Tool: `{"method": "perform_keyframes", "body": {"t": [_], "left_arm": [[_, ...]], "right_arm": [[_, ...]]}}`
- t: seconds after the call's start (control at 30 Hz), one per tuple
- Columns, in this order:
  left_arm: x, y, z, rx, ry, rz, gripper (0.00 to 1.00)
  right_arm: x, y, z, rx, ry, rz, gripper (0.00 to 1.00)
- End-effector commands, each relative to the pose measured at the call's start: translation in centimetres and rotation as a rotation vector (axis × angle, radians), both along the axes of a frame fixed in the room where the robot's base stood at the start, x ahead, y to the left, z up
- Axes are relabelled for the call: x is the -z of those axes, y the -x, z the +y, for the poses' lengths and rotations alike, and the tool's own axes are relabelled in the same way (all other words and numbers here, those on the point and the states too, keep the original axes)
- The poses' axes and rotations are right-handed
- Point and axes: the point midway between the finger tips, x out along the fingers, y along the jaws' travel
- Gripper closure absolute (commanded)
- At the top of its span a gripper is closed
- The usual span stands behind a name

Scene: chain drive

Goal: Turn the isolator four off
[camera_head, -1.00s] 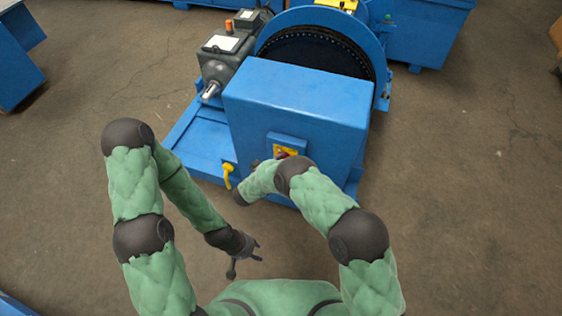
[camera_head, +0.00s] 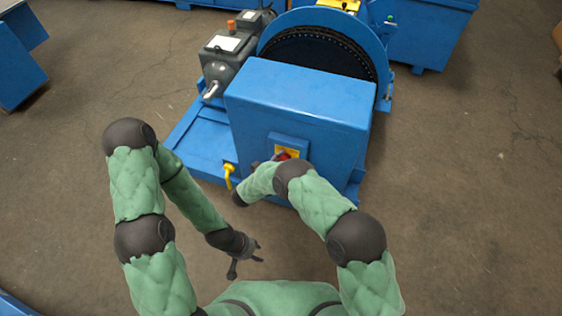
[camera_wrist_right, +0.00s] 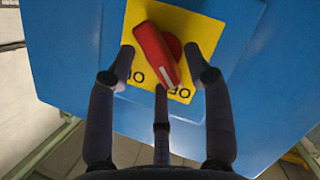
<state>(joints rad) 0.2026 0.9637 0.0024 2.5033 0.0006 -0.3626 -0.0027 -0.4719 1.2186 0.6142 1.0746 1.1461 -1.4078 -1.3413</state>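The isolator is a red rotary knob (camera_wrist_right: 155,52) on a yellow plate (camera_wrist_right: 200,28), on the front of a blue housing (camera_head: 310,105). In the right wrist view its white pointer mark lies between the two labels, near the one that reads OFF (camera_wrist_right: 181,92); the other label (camera_wrist_right: 137,76) appears to read ON. No number four is legible. My right gripper (camera_wrist_right: 166,62) is open, its fingers spread around the knob with visible gaps. In the head view my right arm partly hides that gripper. My left gripper (camera_head: 246,264) is open and empty, low near my body.
A yellow handle (camera_head: 229,172) stands out at the left of the housing. A grey motor unit (camera_head: 221,55) stands behind it on the blue base (camera_head: 190,133). A large blue wheel guard (camera_head: 330,18) rises behind the housing. The concrete floor around is clear.

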Motion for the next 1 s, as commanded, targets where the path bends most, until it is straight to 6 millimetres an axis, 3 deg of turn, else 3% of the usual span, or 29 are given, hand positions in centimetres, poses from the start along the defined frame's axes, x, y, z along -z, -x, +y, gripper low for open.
{"method": "perform_keyframes", "body": {"t": [0.27,0.7,1.0], "left_arm": [[0.0,0.0,0.0,0.0,0.0,0.0,0.6],[0.0,0.0,0.0,0.0,0.0,0.0,0.6],[0.0,0.0,0.0,0.0,0.0,0.0,0.6]], "right_arm": [[-0.1,0.3,0.2,-0.001,0.0,-0.001,0.48],[-1.7,5.0,3.5,-0.002,0.001,0.0,0.48],[-2.0,6.0,4.1,0.0,0.0,0.0,0.48]]}}
